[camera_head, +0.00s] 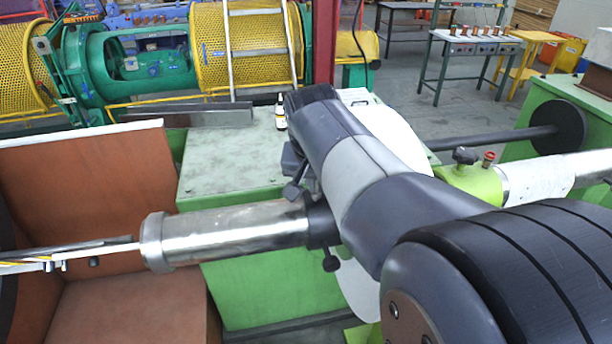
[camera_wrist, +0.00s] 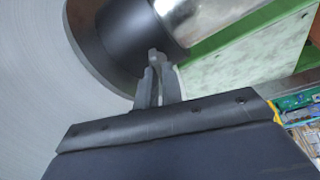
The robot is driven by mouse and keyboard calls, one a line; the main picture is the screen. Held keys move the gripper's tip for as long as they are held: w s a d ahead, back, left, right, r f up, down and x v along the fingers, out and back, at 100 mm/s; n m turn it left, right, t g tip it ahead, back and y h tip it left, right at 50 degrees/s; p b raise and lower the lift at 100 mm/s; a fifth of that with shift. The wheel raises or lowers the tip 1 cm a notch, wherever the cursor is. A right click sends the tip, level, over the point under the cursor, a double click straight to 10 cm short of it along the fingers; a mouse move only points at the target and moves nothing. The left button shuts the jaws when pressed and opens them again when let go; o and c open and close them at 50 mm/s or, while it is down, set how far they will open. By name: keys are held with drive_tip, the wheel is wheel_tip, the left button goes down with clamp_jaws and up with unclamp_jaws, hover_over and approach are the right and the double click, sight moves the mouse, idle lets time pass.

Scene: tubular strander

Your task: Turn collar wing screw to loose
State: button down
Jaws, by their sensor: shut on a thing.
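The black collar (camera_head: 322,222) sits around the steel shaft (camera_head: 235,232), against a pale disc (camera_head: 362,290). In the wrist view the collar (camera_wrist: 125,38) fills the top middle, with the shaft (camera_wrist: 190,15) to its right. My gripper (camera_wrist: 157,82) points at the collar's edge, its two grey fingers close together on the collar wing screw. Only the screw's small rounded grey end (camera_wrist: 153,56) shows at the fingertips; its wings are mostly hidden between them. In the head view my arm hides much of the gripper. A dark knob (camera_head: 330,262) sticks out below the collar.
A green cabinet top (camera_head: 232,160) with a small bottle (camera_head: 281,112) lies behind the shaft. A brown open trough (camera_head: 95,170) is at the left. A lime green collar (camera_head: 474,182) with a dark knob (camera_head: 465,156) is on the shaft at right.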

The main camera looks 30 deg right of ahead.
drive_tip(key=shift+d+n+y, duration=0.1)
drive_tip(key=shift+n+y, duration=0.3)
drive_tip(key=shift+n, duration=0.7)
drive_tip(key=c, duration=1.6)
unclamp_jaws()
drive_tip(key=shift+o, duration=0.2)
drive_tip(key=v, duration=1.1)
drive_tip(key=shift+s, duration=0.15)
drive_tip(key=shift+o, duration=0.5)
drive_tip(key=shift+d, duration=0.1)
